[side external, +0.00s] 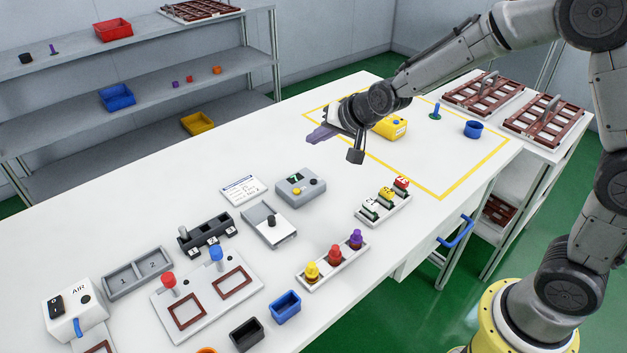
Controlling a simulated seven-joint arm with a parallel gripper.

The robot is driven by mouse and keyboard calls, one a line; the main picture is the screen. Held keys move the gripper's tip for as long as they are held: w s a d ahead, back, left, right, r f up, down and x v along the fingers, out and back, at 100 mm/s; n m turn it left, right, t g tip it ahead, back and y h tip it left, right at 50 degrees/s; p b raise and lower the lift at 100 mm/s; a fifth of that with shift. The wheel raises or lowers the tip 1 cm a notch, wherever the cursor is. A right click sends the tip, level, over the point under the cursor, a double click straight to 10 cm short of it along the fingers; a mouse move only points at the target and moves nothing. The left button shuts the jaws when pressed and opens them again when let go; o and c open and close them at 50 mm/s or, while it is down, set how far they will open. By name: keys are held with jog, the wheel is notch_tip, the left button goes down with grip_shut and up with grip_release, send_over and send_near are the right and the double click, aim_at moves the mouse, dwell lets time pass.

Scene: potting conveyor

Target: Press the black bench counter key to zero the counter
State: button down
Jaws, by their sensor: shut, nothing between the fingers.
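A grey-white device with a black knob (271,220) and a white card (242,189) are beside the box. A rack with numbered blocks (385,205) stands to the right. A yellow box (391,127) is behind my gripper. Fixtures with red and blue knobs (216,254) fill the near left.

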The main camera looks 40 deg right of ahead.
jog(key=shift+a+f, duration=0.1)
jog(key=shift+f, duration=0.05)
jog(key=shift+f, duration=4.35)
jog(key=shift+f, duration=0.4)
jog(key=shift+f, duration=0.45)
jog(key=shift+r, duration=0.85)
jog(key=shift+r, duration=2.5)
